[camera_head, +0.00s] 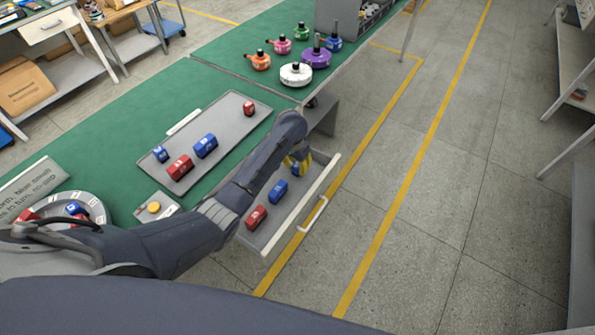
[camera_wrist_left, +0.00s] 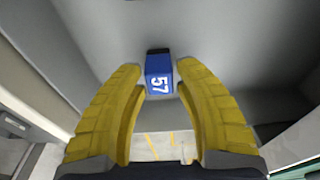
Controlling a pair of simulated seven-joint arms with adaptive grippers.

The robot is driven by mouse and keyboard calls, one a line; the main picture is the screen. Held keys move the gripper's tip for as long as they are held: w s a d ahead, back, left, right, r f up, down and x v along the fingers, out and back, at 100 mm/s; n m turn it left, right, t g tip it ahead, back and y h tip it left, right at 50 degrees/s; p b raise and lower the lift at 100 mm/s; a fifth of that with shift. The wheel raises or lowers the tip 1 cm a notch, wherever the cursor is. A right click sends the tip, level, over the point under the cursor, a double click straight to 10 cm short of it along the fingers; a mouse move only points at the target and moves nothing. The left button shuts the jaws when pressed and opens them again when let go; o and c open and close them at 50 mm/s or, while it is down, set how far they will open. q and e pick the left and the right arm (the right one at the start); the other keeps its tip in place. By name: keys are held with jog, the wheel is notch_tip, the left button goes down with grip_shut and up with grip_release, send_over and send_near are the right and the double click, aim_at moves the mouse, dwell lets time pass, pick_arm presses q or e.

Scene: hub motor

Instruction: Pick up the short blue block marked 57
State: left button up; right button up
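In the head view my left gripper (camera_head: 299,162) is over the far end of the drawer (camera_head: 266,240), mostly hiding the short block. My right gripper is not in view.
The drawer also holds a longer blue block (camera_head: 278,191) and a red block (camera_head: 256,217). A grey tray (camera_head: 222,116) on the green bench holds red and blue blocks. Several coloured hub motors (camera_head: 296,74) stand farther back. Clear floor lies to the right.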

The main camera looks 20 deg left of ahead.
pick_arm(q)
grip_shut()
jog(key=shift+r, duration=0.1)
